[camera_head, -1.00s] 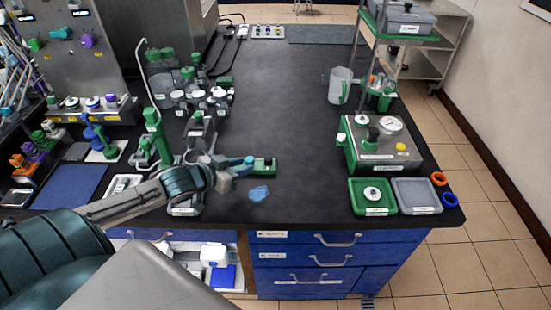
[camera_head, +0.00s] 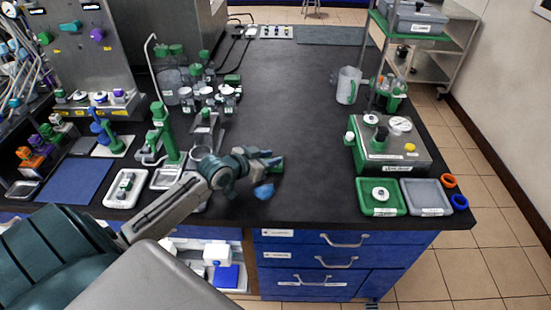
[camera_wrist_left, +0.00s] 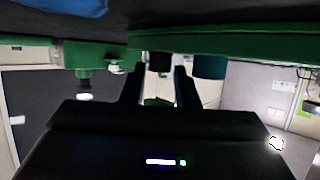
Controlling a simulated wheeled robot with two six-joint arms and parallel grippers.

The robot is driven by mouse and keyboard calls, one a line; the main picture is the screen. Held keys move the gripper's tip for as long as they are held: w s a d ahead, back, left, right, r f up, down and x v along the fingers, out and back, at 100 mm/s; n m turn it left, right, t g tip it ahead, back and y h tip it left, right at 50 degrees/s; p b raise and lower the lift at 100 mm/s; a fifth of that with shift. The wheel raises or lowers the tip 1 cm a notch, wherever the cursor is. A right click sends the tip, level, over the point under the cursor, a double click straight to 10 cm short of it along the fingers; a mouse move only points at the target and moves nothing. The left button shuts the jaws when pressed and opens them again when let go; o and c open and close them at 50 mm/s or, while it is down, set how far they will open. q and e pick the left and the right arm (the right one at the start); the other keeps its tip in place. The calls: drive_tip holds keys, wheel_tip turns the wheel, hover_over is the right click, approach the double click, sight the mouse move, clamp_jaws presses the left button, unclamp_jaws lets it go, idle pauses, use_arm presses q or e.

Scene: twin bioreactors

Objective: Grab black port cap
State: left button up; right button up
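A small black cap (camera_wrist_left: 160,60) shows in the left wrist view at the green holder (camera_wrist_left: 240,42), with the picture appearing upside down. My left gripper (camera_wrist_left: 159,72) is open, with one finger on each side of the black cap. I cannot tell whether the fingers touch it. A dark teal cap (camera_wrist_left: 210,66) sits beside it, outside the fingers. In the head view, my left gripper (camera_head: 271,159) is over the small green holder (camera_head: 278,168) on the black bench and hides most of it, including the black cap. My right gripper is not in view.
A blue crumpled cloth (camera_head: 264,191) lies just in front of the holder. Glass bottles (camera_head: 176,70) and green-capped vials crowd the left. A green-and-steel device (camera_head: 400,158), a green tray (camera_head: 367,201) and a grey tray (camera_head: 428,198) stand right. The bench centre is clear.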

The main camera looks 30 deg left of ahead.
use_arm(q)
drive_tip(key=shift+w+d+f, duration=0.1)
drive_tip(key=shift+w, duration=0.1)
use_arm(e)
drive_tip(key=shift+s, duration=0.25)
use_arm(q)
drive_tip(key=shift+c, duration=0.2)
clamp_jaws()
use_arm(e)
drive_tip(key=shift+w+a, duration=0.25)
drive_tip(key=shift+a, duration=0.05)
